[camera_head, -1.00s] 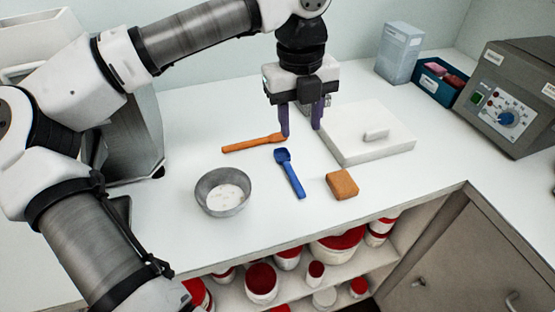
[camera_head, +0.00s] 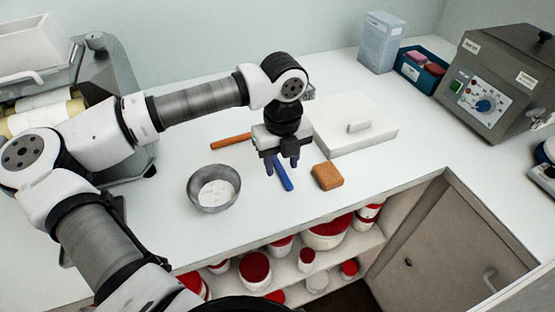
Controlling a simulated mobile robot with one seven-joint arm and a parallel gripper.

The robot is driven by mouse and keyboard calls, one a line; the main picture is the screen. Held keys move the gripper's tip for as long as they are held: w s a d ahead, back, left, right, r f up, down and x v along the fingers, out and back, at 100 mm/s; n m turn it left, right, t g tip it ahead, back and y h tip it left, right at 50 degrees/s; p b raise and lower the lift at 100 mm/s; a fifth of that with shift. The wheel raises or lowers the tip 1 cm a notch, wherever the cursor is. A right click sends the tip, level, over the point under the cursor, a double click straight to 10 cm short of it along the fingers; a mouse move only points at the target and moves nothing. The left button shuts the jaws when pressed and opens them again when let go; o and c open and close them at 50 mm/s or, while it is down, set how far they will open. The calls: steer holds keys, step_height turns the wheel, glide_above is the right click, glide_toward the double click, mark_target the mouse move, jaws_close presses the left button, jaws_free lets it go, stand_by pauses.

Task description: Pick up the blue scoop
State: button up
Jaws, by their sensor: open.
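The blue scoop (camera_head: 284,178) lies on the white counter, between the metal bowl and the orange-brown block. Its lower handle shows in the head view; its upper end is hidden behind my gripper. My gripper (camera_head: 282,168) points down over the scoop, with its dark fingers apart and nothing seen between them. I cannot tell how high above the scoop the fingertips are.
An orange utensil (camera_head: 230,141) lies behind and left of the gripper. A metal bowl (camera_head: 213,188) with white contents stands left, an orange-brown block (camera_head: 327,176) right. A white lidded slab (camera_head: 352,127) lies behind right. The counter's front edge drops to shelves with red-lidded tubs (camera_head: 255,268).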

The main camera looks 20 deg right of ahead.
steer(key=shift+f, duration=0.65)
jaws_close()
